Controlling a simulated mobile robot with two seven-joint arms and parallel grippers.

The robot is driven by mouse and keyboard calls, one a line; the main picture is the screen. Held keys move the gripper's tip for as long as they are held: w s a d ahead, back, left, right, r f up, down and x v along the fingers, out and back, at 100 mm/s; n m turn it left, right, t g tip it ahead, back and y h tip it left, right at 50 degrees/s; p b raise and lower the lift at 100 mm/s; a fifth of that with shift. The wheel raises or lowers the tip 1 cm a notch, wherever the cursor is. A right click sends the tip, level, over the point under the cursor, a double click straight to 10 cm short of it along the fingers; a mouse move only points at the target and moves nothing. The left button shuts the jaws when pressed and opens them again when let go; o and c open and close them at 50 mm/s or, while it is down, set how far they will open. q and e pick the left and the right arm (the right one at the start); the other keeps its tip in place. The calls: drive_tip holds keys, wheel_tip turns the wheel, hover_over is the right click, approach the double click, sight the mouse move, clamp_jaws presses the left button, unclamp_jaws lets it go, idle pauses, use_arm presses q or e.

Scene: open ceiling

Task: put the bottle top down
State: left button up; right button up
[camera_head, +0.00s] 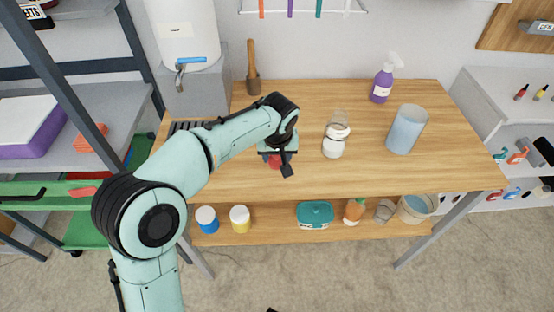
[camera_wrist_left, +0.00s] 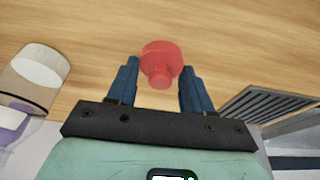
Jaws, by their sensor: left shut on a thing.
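My left gripper (camera_head: 280,162) is over the wooden workbench, left of its middle. It is shut on a red bottle top (camera_wrist_left: 162,62), a round disc with a narrower knob. The top also shows in the head view (camera_head: 274,162), partly hidden by the gripper. I cannot tell whether it touches the bench. A clear and white bottle (camera_head: 334,146) stands on the bench to the right of the gripper. My right gripper is not in view.
On the workbench (camera_head: 350,178) are a bluish cylinder (camera_head: 406,129), a purple spray bottle (camera_head: 381,84) and a wooden-handled tool (camera_head: 252,70). A white tank with a blue tap (camera_head: 192,62) stands at back left. The bench front is clear. The lower shelf (camera_head: 275,229) holds several containers.

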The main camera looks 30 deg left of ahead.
use_arm(q)
drive_tip(key=shift+f, duration=0.9)
drive_tip(key=shift+f, duration=0.15)
drive_tip(key=o, duration=1)
drive_tip(key=shift+r, duration=0.25)
drive_tip(key=p+v, duration=0.2)
drive_tip(key=v, duration=1)
